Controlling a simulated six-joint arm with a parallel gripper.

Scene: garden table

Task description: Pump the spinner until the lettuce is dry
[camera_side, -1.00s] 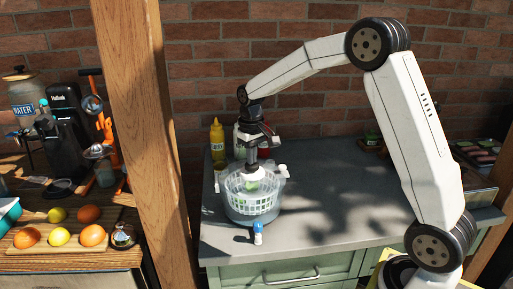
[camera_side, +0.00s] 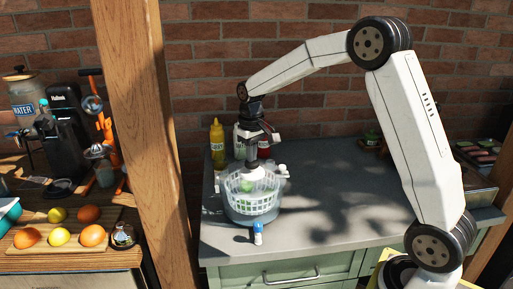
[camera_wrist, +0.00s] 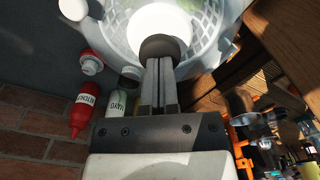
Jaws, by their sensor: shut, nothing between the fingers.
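The salad spinner (camera_side: 252,207) stands on the grey counter, a clear bowl with a white slotted basket inside. Green lettuce (camera_side: 247,187) shows through the basket. My gripper (camera_side: 252,166) is above the spinner's middle, pointing down, its fingers shut with nothing between them. In the wrist view my gripper (camera_wrist: 160,70) has its closed fingertips against or just over a dark round knob (camera_wrist: 160,48) on a bright white centre piece. Whether they touch it I cannot tell. The spinner (camera_wrist: 207,40) fills the top of that view, its white slots around the centre.
A yellow mustard bottle (camera_side: 217,143) and a red ketchup bottle (camera_wrist: 82,108) stand behind the spinner near the brick wall. A small blue-topped bottle (camera_side: 258,233) stands in front. A wooden post (camera_side: 150,150) rises to the left. The counter's right side is mostly clear.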

